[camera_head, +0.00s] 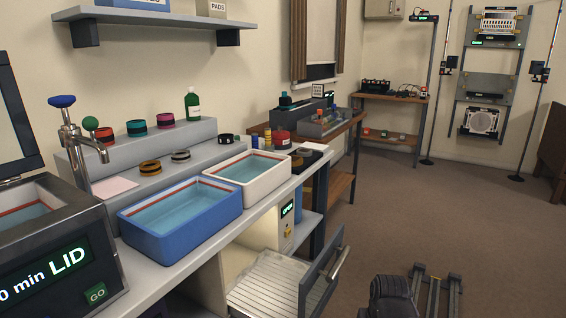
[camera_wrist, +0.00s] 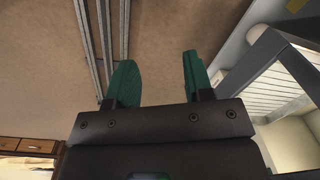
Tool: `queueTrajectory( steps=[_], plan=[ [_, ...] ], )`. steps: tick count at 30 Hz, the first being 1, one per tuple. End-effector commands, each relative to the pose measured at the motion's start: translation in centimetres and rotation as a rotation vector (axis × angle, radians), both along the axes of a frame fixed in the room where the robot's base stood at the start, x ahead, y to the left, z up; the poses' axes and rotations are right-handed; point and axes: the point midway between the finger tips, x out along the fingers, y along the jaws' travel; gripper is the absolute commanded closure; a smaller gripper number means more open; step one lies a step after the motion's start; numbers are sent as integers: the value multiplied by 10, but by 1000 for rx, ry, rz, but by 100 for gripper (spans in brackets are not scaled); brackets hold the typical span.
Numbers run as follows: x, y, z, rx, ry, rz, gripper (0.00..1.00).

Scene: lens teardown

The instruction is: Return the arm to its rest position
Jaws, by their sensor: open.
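In the wrist view my gripper (camera_wrist: 157,82) shows two green fingers held apart, with nothing between them. Brown floor lies beyond the fingers. The open drawer (camera_wrist: 285,70) is to the right of the fingers in the wrist view, apart from them. In the head view the gripper is not visible; a dark part of my own body shows at the bottom edge near the rails.
The open drawer with a ribbed inside (camera_head: 268,290) juts from under the counter. A blue basin (camera_head: 180,222) and a white basin (camera_head: 248,174) of liquid stand on the counter. Rails (camera_head: 437,290) run along the floor. The floor (camera_head: 430,215) to the right is clear.

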Motion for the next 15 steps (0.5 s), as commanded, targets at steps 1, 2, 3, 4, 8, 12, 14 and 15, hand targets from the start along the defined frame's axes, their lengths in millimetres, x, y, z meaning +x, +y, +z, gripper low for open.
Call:
queueTrajectory(
  steps=[1, 2, 3, 4, 8, 12, 14, 15],
  plan=[
    [-6, 16, 0, -49, 5, 58, 53],
    [-7, 29, 0, -56, 5, 92, 53],
    [-6, 48, 0, -52, 3, 138, 53],
    [-5, 50, 20, -52, 3, 142, 53],
    [-4, 45, 75, -50, 3, 130, 53],
    [-4, 45, 132, -49, 3, 129, 53],
    [-4, 45, 161, -49, 3, 129, 53],
    [-4, 45, 183, -49, 3, 129, 53]
  ],
)
